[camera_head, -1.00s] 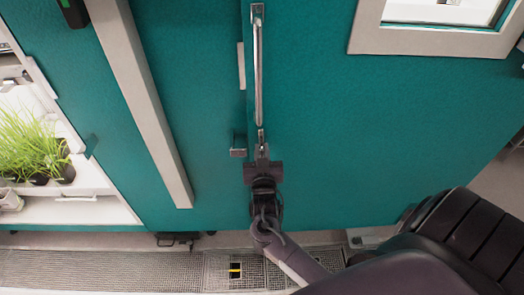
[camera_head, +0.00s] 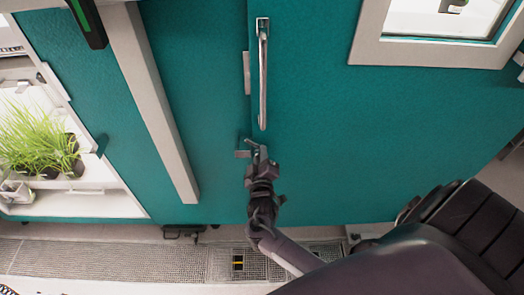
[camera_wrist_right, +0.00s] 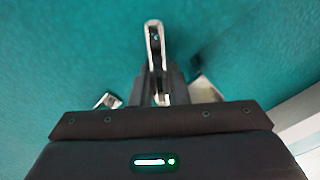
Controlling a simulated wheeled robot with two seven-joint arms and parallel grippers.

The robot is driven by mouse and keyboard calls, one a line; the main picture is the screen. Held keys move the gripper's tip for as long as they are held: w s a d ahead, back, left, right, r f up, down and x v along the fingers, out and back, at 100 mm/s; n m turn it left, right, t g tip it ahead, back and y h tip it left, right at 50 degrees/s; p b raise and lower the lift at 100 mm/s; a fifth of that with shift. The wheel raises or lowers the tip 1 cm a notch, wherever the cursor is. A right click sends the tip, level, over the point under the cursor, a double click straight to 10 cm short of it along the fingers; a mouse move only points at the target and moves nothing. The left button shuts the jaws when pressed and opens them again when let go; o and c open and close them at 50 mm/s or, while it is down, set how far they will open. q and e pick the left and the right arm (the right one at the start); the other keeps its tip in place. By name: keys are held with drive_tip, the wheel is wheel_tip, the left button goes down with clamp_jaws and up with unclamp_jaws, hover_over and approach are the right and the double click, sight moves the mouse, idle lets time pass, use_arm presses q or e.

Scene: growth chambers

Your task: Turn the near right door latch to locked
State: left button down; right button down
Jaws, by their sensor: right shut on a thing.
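The latch is a small metal lever (camera_head: 249,144) on the teal door (camera_head: 340,130), just below the lower end of the long vertical door handle (camera_head: 262,80). In the wrist view the metal lever (camera_wrist_right: 154,42) stands up between my fingers. My right gripper (camera_head: 257,158) is shut on it, with its jaws covering part of it. A small grey metal piece (camera_head: 242,153) sits left of the jaws at the door's edge. My left gripper is not in view.
A beige vertical post (camera_head: 155,110) stands left of the door. Further left is an open shelf (camera_head: 90,203) with potted grass (camera_head: 38,140). A framed window (camera_head: 430,52) is at upper right. A floor grating (camera_head: 110,260) runs below.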

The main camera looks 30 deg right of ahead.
drive_tip(key=n, duration=0.1)
drive_tip(key=n+p, duration=0.1)
drive_tip(key=n, duration=0.1)
drive_tip(key=shift+w+a+f+n, duration=0.1)
drive_tip(key=shift+a+f+n, duration=0.1)
drive_tip(key=shift+n, duration=0.1)
drive_tip(key=shift+f+n+p, duration=0.25)
drive_tip(key=shift+n+p, duration=0.15)
drive_tip(key=shift+n, duration=0.65)
drive_tip(key=shift+f+n+p, duration=0.2)
drive_tip(key=shift+n+p, duration=0.15)
drive_tip(key=shift+n, duration=0.7)
drive_tip(key=c, duration=1.4)
unclamp_jaws()
drive_tip(key=v, duration=0.8)
drive_tip(key=shift+b, duration=0.35)
drive_tip(key=shift+w+d, duration=0.1)
drive_tip(key=shift+d, duration=0.05)
